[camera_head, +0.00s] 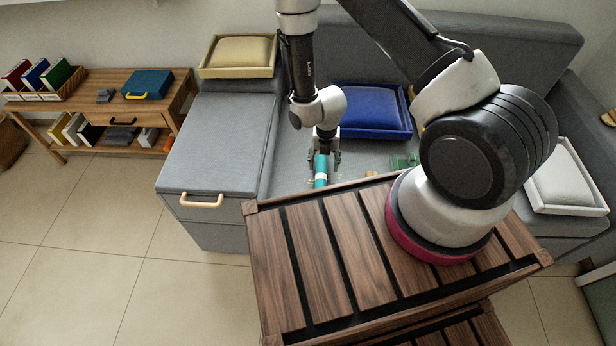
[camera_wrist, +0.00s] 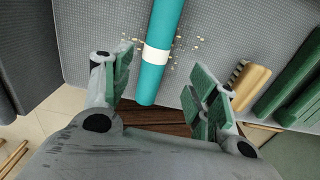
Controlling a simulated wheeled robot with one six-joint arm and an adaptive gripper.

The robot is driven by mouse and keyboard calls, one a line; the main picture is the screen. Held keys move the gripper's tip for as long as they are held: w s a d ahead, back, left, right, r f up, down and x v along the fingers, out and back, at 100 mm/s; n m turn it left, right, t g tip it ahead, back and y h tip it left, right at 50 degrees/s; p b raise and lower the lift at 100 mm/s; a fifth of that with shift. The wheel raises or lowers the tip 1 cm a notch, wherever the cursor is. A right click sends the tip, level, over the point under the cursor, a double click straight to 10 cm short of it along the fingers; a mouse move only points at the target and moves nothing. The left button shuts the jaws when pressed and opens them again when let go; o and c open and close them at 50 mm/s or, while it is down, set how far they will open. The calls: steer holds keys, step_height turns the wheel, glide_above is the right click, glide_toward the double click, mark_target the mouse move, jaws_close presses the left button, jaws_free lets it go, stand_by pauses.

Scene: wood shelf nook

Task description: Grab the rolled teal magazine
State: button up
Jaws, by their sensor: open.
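The rolled teal magazine (camera_wrist: 157,80) lies on the grey seat, with a white band (camera_wrist: 155,54) around it. In the head view the magazine (camera_head: 320,172) shows below my gripper (camera_head: 323,160), its near end close to the wooden slats. In the wrist view my gripper (camera_wrist: 160,84) is open, one green-padded finger on each side of the magazine's near end. A gap shows between the magazine and each finger. I cannot tell how far above it the fingertips are.
Pale crumbs (camera_wrist: 182,42) are scattered around the magazine. A wooden brush-like item (camera_wrist: 250,86) and a green object (camera_wrist: 285,95) lie to the right. A dark slatted wooden top (camera_head: 300,255) is in front. A blue cushioned tray (camera_head: 372,110) is behind; a grey box seat (camera_head: 215,140) stands left.

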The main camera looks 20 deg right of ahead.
mark_target(321, 176)
steer(key=f, duration=0.8)
steer(key=shift+a+f, duration=0.35)
steer(key=shift+c, duration=0.2)
steer(key=c, duration=1.1)
steer(key=shift+r, duration=0.15)
